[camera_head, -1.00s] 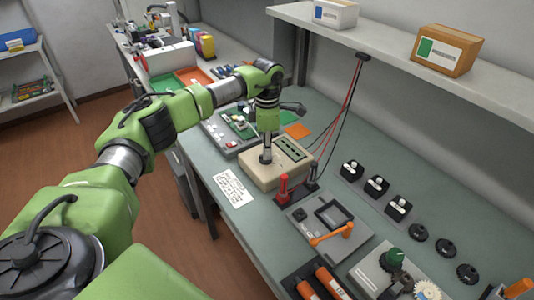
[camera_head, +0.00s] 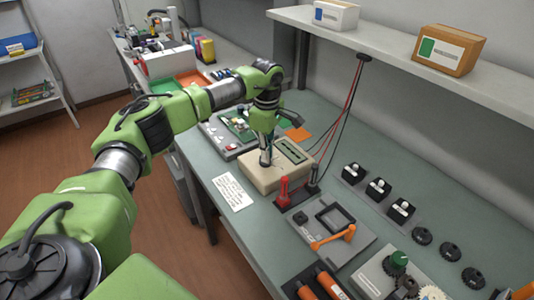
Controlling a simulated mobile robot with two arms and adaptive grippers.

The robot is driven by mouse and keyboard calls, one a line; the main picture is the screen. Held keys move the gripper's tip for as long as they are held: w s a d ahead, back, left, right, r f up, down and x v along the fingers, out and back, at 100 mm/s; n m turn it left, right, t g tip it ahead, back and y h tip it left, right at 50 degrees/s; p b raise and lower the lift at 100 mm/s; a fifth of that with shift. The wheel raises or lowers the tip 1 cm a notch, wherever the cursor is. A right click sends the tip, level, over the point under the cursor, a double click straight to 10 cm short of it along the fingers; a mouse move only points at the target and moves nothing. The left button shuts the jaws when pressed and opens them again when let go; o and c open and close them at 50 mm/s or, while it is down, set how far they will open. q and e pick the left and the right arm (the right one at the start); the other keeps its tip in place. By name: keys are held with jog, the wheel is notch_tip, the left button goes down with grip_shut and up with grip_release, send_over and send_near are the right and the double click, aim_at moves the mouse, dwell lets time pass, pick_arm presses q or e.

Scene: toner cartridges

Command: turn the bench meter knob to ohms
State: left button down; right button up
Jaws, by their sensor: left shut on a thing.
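The bench meter (camera_head: 258,176) is a beige box with a dark display on its top, standing on the grey-green bench. My left gripper (camera_head: 265,162) points straight down onto the meter's top, left of the display. It is shut on the knob, which is mostly hidden by the fingers. The markings around the knob are too small to read, so its setting cannot be told. My right gripper is not in view.
Red and black probes (camera_head: 284,192) stand right beside the meter. A printed card (camera_head: 233,192) lies in front of it. A circuit board tray (camera_head: 231,131) lies behind. A shelf (camera_head: 400,55) with boxes overhangs the right side.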

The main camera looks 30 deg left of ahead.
pick_arm(q)
jog(key=shift+r, duration=0.1)
jog(key=c, duration=2.2)
grip_release()
notch_tip(320, 180, up, 12)
